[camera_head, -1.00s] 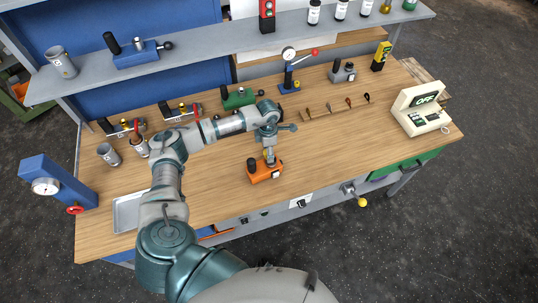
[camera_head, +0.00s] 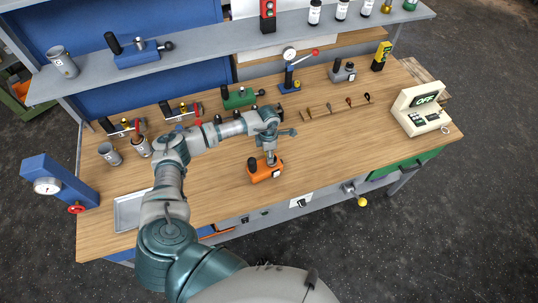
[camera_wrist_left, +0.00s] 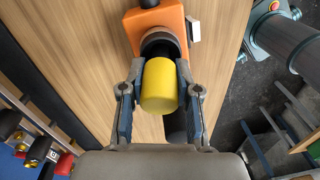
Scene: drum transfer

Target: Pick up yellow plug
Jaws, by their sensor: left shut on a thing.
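The yellow plug (camera_wrist_left: 159,88) is a short yellow cylinder between the two fingers of my left gripper (camera_wrist_left: 160,72) in the left wrist view. The fingers are shut on its sides. The orange device (camera_wrist_left: 158,22) lies just beyond it, with a dark round opening partly hidden behind the plug. I cannot tell whether the plug is still seated in it. In the head view the orange device (camera_head: 265,172) stands near the front edge of the workbench, and my left gripper (camera_head: 271,157) points down over it, hiding most of the plug. My right gripper is not in view.
The wooden workbench (camera_head: 335,150) is clear to the right of the orange device. A green device (camera_head: 239,98) and a blue press (camera_head: 289,75) stand behind. A cream panel reading OFF (camera_head: 420,108) is at the right, a metal tray (camera_head: 128,212) at the left.

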